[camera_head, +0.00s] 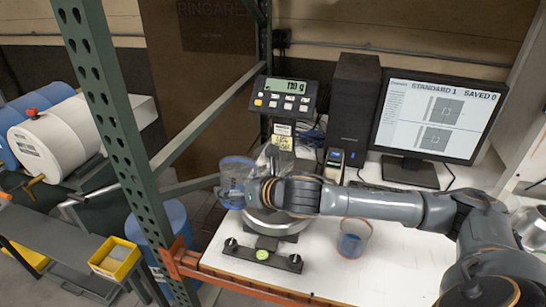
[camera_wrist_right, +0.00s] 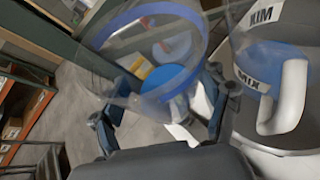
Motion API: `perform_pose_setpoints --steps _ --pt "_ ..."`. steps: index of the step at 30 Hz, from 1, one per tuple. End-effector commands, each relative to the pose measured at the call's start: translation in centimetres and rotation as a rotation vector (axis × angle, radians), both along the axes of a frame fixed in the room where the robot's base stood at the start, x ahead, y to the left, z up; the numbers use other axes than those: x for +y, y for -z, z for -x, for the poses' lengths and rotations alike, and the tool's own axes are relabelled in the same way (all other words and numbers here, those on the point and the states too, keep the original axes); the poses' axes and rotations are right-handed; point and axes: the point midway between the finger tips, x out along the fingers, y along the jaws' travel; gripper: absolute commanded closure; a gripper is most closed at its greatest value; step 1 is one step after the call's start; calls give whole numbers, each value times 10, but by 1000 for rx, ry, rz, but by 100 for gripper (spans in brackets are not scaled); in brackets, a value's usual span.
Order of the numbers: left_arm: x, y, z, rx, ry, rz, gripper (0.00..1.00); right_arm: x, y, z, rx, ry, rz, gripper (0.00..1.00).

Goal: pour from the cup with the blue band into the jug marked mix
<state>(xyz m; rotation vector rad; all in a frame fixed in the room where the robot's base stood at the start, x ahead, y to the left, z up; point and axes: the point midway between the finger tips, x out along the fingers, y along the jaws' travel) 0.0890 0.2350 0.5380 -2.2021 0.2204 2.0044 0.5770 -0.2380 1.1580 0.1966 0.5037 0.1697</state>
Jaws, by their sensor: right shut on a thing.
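My right gripper (camera_head: 262,192) is shut on a clear cup (camera_head: 236,178) with a blue band. The cup hangs over the left edge of the scale. In the right wrist view the cup (camera_wrist_right: 112,62) sits between both fingers (camera_wrist_right: 165,112), with its blue ring near the lens and blue inside. Its exact tilt is hard to tell. The jug marked MIX (camera_wrist_right: 268,58) stands beside it on the right in that view, with a pale handle (camera_wrist_right: 285,98) and blue showing through its wall. In the head view the arm and gripper largely hide the jug. My left gripper is not in view.
The scale pan (camera_head: 275,222) stands on the white table (camera_head: 330,278), with a lit display (camera_head: 282,96) behind. Another clear cup with blue contents (camera_head: 352,238) stands below my forearm.

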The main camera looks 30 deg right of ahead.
Motion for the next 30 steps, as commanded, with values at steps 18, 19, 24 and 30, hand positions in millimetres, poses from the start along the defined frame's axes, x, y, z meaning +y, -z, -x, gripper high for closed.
perform_pose_setpoints --steps 18,19,24,30 --pt "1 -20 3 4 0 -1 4 -19 -58 -6 84 3 -296 58" --pt "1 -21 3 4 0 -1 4 -20 -60 -6 89 3 -310 58" --pt "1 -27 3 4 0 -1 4 -26 -75 -8 110 3 -392 58" --pt "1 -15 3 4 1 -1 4 -27 -70 -8 136 2 -475 58"
